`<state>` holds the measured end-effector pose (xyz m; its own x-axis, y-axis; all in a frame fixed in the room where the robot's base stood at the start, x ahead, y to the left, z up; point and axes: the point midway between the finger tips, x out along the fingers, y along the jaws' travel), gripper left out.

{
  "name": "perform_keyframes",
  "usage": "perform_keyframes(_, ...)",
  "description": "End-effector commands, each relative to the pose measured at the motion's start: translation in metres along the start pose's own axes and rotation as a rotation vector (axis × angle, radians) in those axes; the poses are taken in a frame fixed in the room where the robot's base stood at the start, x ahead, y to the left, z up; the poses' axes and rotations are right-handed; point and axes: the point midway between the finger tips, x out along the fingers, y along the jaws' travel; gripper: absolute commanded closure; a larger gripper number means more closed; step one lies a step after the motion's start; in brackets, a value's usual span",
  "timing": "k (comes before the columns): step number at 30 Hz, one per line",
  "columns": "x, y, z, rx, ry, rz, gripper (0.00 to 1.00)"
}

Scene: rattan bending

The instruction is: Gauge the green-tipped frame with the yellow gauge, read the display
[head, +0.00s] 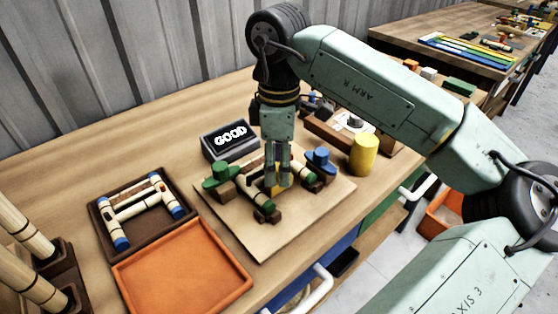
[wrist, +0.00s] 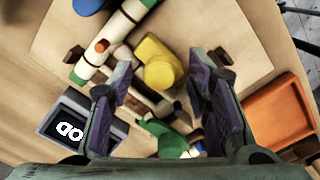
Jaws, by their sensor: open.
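The green-tipped frame (head: 259,196) lies on a light board, between a green clamp (head: 221,176) and a blue clamp (head: 320,160). Its cream and green rods also show in the wrist view (wrist: 117,53). My gripper (head: 279,182) points down over the frame, partly hiding it. The yellow gauge (wrist: 158,62) shows between my open fingers in the wrist view, down at the frame. In the head view only a bit of its yellow shows behind the fingers. The fingers look apart from the gauge. The display (head: 231,137) reads GOOD; it is partly cut by my gripper in the wrist view.
A blue-tipped frame (head: 143,207) lies in a brown tray at left. An empty orange tray (head: 183,272) is in front of it. A yellow cylinder (head: 363,155) stands right of the board. Bamboo rods (head: 28,235) stand in a rack at far left.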

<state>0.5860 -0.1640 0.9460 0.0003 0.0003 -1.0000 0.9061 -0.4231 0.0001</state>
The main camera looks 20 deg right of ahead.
Motion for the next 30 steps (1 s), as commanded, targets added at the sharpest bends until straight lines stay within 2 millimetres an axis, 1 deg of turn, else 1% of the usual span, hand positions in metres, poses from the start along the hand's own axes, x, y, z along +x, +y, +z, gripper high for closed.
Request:
perform_keyframes(2, 0.000, 0.000, 0.000, 0.000, 0.000, 0.000, 0.55)
perform_keyframes(5, -0.006, 0.000, 0.000, 0.001, -0.001, 0.001, 0.55)
perform_keyframes(15, -0.060, 0.000, 0.000, 0.002, -0.002, 0.002, 0.55)
perform_keyframes(18, -0.070, 0.000, 0.000, 0.002, -0.001, 0.001, 0.55)
perform_keyframes(22, -0.075, 0.000, 0.000, 0.000, 0.000, 0.000, 0.55)
perform_keyframes(30, -0.075, 0.000, 0.000, 0.000, 0.000, 0.000, 0.55)
